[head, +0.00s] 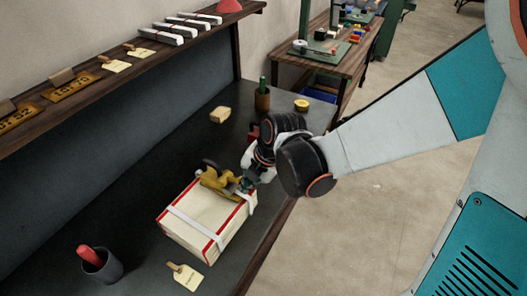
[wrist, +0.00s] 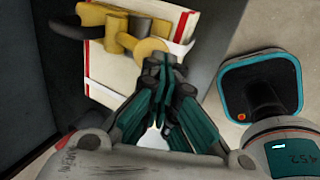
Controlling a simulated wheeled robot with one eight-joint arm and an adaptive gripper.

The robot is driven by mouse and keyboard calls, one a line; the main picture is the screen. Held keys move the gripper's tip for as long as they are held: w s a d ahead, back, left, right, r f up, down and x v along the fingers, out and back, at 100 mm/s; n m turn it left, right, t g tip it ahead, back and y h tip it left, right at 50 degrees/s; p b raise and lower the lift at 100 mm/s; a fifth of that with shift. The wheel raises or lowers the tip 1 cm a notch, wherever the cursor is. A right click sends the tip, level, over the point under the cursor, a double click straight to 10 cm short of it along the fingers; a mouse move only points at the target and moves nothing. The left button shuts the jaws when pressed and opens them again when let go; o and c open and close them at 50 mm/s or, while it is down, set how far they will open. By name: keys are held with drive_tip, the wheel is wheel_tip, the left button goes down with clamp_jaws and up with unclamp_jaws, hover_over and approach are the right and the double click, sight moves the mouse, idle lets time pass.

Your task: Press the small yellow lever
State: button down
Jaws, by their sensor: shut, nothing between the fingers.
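A yellow tool (head: 216,178) with a dark handle sits on top of a white, red-edged package (head: 192,241) bound with a white strap. In the wrist view the tool (wrist: 112,22) has a black handle on its left and a small yellow lever (wrist: 148,50) with a rounded end. My gripper (head: 247,184) is at the right end of the tool, above the package. In the wrist view its shut, empty fingertips (wrist: 164,62) are right beside the lever's rounded end and overlap its edge. I cannot tell whether they touch. The fingers hide part of the package.
The package lies on a dark workbench (head: 130,180). A cup with a red-handled item (head: 100,265) and a paper tag (head: 186,278) are near the front. A wooden shelf (head: 110,75) runs above.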

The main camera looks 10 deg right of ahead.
drive_tip(key=shift+s, duration=0.15)
drive_tip(key=v, duration=1.2)
idle(0.8)
